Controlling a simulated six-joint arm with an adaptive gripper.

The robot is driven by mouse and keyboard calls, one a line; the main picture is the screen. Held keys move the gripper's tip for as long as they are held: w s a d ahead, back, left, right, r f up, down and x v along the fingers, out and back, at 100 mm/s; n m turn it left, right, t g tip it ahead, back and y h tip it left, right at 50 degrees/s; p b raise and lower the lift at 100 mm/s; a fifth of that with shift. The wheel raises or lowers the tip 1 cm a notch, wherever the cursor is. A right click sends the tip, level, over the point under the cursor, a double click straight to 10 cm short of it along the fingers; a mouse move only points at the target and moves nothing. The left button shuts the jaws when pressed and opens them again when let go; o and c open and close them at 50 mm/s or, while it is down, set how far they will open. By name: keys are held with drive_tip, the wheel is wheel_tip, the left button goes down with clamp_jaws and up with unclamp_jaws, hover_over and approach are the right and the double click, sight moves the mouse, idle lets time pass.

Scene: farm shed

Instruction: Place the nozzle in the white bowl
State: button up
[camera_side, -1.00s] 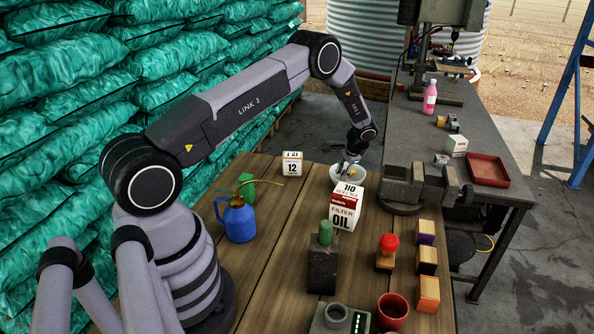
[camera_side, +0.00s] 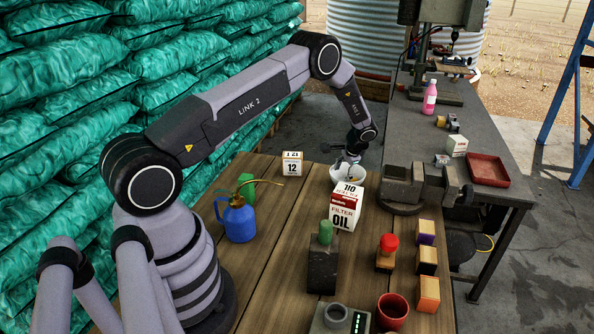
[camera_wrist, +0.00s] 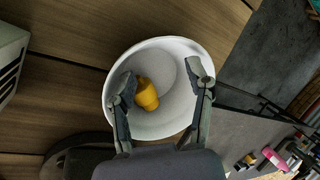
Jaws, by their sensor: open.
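The white bowl (camera_wrist: 172,48) stands on the wooden table, and in the side view the bowl (camera_side: 338,177) is partly hidden behind the oil filter box. An orange-yellow nozzle (camera_wrist: 148,94) lies inside the bowl, left of its middle in the wrist view. My gripper (camera_wrist: 158,78) is open above the bowl, with the nozzle between its fingers but nearer the left one. In the side view my gripper (camera_side: 349,163) is at the bowl, and the nozzle cannot be made out clearly there.
The white and red oil filter box (camera_side: 345,206) stands in front of the bowl. A vise (camera_side: 405,185) is close on the right. A white number block (camera_side: 292,163) stands to the left, and a blue oil can (camera_side: 239,220) further left.

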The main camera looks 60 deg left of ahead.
wheel_tip(320, 180, up, 7)
idle(0.6)
drive_tip(key=s+d+r+t, duration=0.1)
drive_tip(key=s+d+r, duration=0.25)
drive_tip(key=r, duration=0.55)
drive_tip(key=s+d+r+t+h, duration=0.1)
drive_tip(key=s+d+r, duration=0.25)
drive_tip(key=r, duration=0.45)
drive_tip(key=s+d+r, duration=0.3)
drive_tip(key=s+r, duration=0.1)
drive_tip(key=r, duration=0.5)
drive_tip(key=s+d+r+t+h, duration=0.1)
drive_tip(key=s+d, duration=0.2)
drive_tip(key=s, duration=0.5)
drive_tip(key=s+d+r+t+h, duration=0.1)
drive_tip(key=s+d+r, duration=0.1)
drive_tip(key=s, duration=0.7)
drive_tip(key=s+d+r+t+h, duration=0.1)
drive_tip(key=s+d, duration=0.4)
drive_tip(key=s, duration=0.3)
drive_tip(key=shift+s+r+n+t, duration=0.3)
drive_tip(key=shift+s+r, duration=0.05)
drive_tip(key=shift+r, duration=0.05)
